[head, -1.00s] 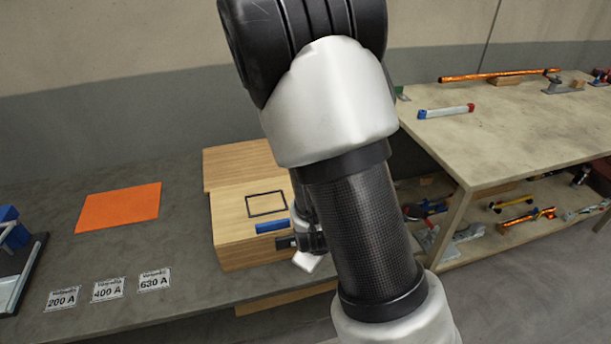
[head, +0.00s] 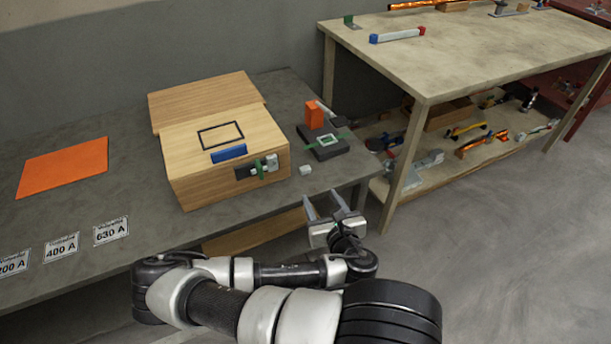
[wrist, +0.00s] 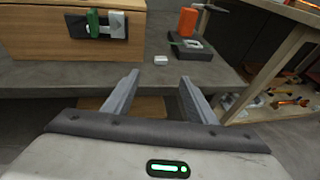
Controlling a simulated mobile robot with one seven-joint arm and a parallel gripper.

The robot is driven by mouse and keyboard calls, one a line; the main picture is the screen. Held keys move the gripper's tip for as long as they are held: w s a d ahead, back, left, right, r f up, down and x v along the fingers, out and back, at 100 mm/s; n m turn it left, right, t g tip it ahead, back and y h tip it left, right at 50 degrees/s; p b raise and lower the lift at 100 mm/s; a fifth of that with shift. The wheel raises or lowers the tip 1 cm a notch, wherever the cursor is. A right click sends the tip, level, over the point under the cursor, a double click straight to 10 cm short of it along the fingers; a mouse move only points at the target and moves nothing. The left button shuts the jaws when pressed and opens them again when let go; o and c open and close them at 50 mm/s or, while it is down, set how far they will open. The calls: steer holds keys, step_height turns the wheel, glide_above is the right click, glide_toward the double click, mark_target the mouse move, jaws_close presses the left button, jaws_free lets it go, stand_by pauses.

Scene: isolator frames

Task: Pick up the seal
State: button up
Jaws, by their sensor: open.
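A small white block (head: 305,170), which I take to be the seal, lies on the grey bench near its front edge, just right of the wooden box (head: 187,188). In the wrist view the white block (wrist: 160,60) sits just beyond the gap between my fingers. My gripper (head: 321,203) is open and empty, in front of the bench edge and apart from the block. It also shows at the bottom of the wrist view (wrist: 159,80). A dark latch (head: 245,172) with a green piece (head: 260,169) is on the box front.
A dark block with a green-framed plate (head: 325,150) and an orange block (head: 313,115) stands behind the seal. A taller workbench (head: 440,70) with a lower shelf stands at the right. An orange mat (head: 62,168) and label cards (head: 111,231) lie at the left.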

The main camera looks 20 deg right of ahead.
steer(key=b, duration=0.2)
glide_toward(305, 168)
steer(key=shift+w+a+f, duration=0.1)
steer(key=shift+w+f, duration=0.1)
steer(key=shift+w, duration=0.75)
steer(key=shift+d+b+x, duration=0.1)
steer(key=shift+b+x, duration=0.25)
steer(key=shift+x, duration=1)
steer(key=shift+d+b+x, duration=0.15)
steer(key=shift+b+x, duration=0.15)
steer(key=shift+x, duration=1.1)
steer(key=c, duration=1.3)
